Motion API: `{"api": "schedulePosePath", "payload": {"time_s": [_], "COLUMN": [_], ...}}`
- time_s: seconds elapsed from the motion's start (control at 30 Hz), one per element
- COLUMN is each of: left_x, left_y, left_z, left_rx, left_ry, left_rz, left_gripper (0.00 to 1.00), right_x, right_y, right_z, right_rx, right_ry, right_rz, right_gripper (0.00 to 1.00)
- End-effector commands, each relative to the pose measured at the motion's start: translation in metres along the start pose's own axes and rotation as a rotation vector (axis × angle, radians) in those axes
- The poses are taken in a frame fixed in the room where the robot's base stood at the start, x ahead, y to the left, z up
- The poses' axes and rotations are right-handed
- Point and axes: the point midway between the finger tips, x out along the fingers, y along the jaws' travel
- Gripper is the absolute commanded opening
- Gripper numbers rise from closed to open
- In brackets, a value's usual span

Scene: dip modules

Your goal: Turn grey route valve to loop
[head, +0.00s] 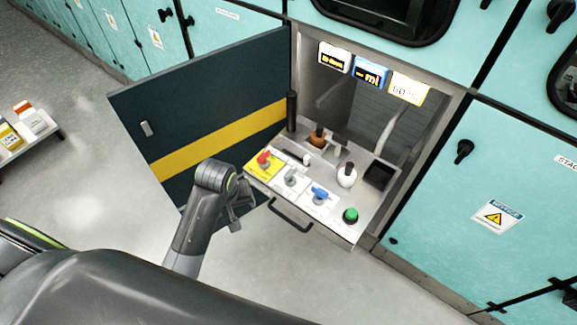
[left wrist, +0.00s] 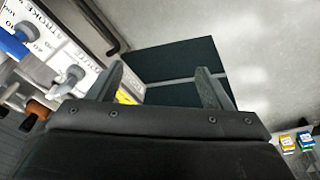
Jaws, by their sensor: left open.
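The grey route valve (head: 291,179) is a small grey knob on a white plate on the pulled-out panel, between the red and blue knobs. My left gripper (head: 238,214) is in front of the panel's left corner, apart from the valve. In the left wrist view its two fingers (left wrist: 160,88) are spread with nothing between them. My right gripper is not in view.
Beside the valve are a red knob (head: 264,158) on yellow, a blue knob (head: 320,194) and a green button (head: 350,215). A black handle (head: 291,216) juts from the panel's front. A dark open door (head: 200,110) stands left. Lit displays (head: 370,73) hang above.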

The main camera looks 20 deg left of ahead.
Motion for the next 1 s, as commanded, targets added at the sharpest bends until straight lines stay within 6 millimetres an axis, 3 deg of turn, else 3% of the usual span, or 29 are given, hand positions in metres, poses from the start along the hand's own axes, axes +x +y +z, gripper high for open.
{"api": "schedulePosePath", "payload": {"time_s": [0.03,0.2,0.5,0.6,0.77,1.0], "left_x": [-0.004,-0.016,-0.062,-0.077,-0.087,-0.066], "left_y": [0.019,0.073,0.160,0.177,0.189,0.188], "left_z": [-0.015,-0.056,-0.112,-0.122,-0.128,-0.124], "left_rx": [-0.048,-0.231,-0.516,-0.579,-0.629,-0.636], "left_ry": [-0.012,-0.069,-0.137,-0.146,-0.151,-0.152], "left_rz": [0.005,-0.013,-0.084,-0.107,-0.127,-0.129], "left_gripper": [0.73,0.73,0.73,0.73,0.73,0.73], "right_x": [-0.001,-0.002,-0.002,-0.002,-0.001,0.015], "right_y": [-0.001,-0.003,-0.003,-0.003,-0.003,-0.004], "right_z": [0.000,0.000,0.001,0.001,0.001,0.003], "right_rx": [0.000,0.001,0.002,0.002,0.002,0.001], "right_ry": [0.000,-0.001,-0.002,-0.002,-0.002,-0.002], "right_rz": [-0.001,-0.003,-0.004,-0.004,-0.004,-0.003], "right_gripper": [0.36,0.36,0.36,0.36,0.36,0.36]}}
